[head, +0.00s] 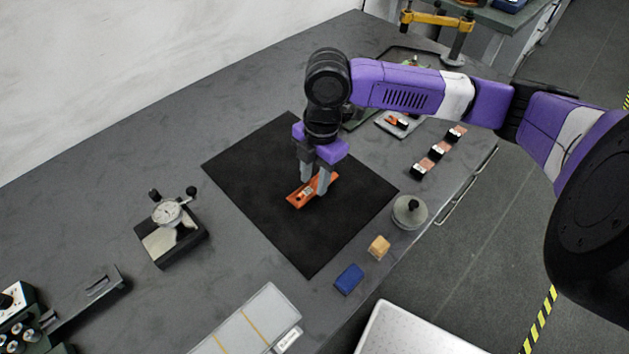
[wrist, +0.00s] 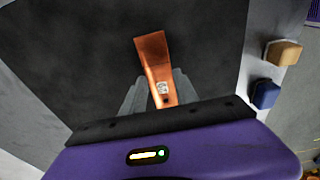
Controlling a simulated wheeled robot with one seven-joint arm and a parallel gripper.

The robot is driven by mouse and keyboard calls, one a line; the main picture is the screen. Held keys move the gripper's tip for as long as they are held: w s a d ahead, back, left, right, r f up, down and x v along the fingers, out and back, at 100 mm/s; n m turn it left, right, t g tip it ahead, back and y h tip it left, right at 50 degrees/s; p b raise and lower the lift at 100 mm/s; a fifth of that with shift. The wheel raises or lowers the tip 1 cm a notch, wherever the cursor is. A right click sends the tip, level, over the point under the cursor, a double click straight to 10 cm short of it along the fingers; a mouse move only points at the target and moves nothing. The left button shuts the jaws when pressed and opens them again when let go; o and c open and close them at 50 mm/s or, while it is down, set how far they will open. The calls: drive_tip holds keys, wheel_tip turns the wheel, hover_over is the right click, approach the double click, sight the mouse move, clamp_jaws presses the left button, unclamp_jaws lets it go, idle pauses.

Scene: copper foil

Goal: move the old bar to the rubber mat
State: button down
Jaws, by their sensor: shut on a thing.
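A dial gauge stand (head: 168,232) is left of the mat. A round weight (head: 409,211), a tan block (head: 379,247) and a blue block (head: 349,279) are near the table's front edge. Small black-and-orange pieces (head: 437,151) stand in a row at right. Most of the mat is bare.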

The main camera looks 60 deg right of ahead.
drive_tip(key=shift+f, duration=0.8)
drive_tip(key=shift+f, duration=0.1)
drive_tip(key=shift+f, duration=0.15)
drive_tip(key=c, duration=0.9)
unclamp_jaws()
